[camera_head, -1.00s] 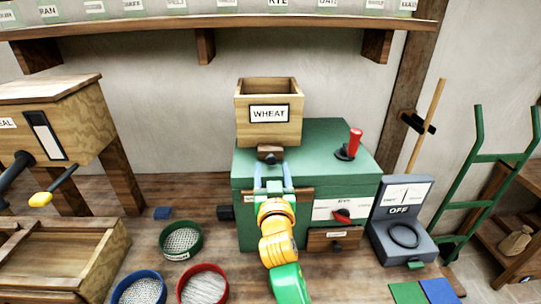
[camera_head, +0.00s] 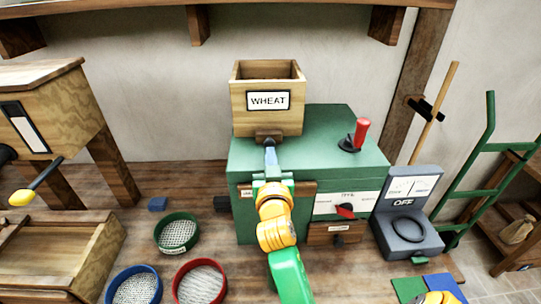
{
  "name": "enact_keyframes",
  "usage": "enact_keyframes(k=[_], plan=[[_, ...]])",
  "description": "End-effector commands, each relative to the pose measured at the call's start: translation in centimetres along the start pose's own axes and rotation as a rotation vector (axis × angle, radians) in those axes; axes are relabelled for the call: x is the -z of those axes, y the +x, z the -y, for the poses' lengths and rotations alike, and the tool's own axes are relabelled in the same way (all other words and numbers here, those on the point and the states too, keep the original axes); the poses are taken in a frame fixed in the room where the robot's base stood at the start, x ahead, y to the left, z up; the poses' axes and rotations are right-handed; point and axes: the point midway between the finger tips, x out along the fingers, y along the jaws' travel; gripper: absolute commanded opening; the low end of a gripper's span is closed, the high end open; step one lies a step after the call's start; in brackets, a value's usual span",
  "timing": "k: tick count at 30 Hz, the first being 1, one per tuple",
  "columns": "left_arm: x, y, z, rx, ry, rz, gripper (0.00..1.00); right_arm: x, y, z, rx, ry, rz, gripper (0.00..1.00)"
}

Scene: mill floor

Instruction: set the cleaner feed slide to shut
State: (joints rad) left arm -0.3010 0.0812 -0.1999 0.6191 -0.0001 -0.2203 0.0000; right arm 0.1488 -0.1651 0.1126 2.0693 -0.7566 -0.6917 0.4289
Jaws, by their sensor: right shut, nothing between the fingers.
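The cleaner is a green cabinet (camera_head: 315,150) with a wooden hopper (camera_head: 285,118) labelled WHEAT on top. A small brown wooden piece (camera_head: 269,136), which looks like the feed slide's front, shows under the hopper at the cabinet's front edge. How far the slide is in or out I cannot tell. My right gripper (camera_head: 270,147) is shut with its fingers together and empty. Its tips are just in front of and below the brown piece, touching or nearly touching it. My right arm hides part of the cabinet front. My left gripper is not in view.
A red lever (camera_head: 361,133) stands on the cabinet top, and a red knob (camera_head: 345,211) is on its front. A grey box marked OFF (camera_head: 405,222) stands to the right. Green, blue and red sieves (camera_head: 200,283) lie at front left. A bin with a yellow-tipped handle (camera_head: 22,197) is at left.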

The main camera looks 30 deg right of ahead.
Motion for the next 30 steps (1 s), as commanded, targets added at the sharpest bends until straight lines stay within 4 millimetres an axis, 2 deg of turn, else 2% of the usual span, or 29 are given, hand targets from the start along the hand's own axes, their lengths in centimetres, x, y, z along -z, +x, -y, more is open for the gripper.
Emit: enact_keyframes(k=[29,30], plan=[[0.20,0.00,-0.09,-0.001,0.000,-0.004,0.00,0.00,0.00,0.00,0.000,0.000,0.000,0.00],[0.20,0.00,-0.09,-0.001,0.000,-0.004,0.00,0.00,0.00,0.00,0.000,0.000,0.000,0.05]])
